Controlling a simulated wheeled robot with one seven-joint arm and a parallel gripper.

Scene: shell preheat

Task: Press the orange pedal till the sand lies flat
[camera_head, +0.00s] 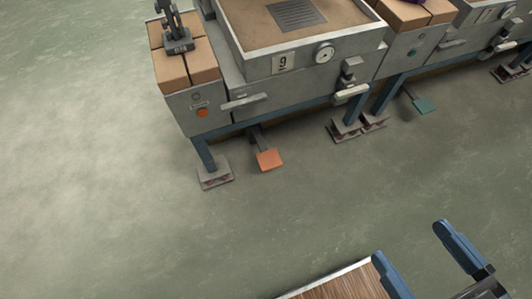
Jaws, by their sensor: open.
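The orange pedal (269,159) sticks out low at the front of a grey metal bench, just above the floor. The sand (250,18) lies in the bench's open box, which is cut by the top edge. A dark slotted grate (297,13) sits on the sand; I cannot tell how flat the sand is. My gripper (414,250) is at the bottom right with its two blue fingers apart and nothing between them. It is well apart from the pedal, lower and to the right in the picture.
A teal pedal (424,105) belongs to the neighbouring bench at right. Bench feet (214,177) stand left of the orange pedal, others (344,130) to its right. Handles (245,101) jut from the bench front. A brown-topped surface (340,285) is at the bottom. Green floor between is clear.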

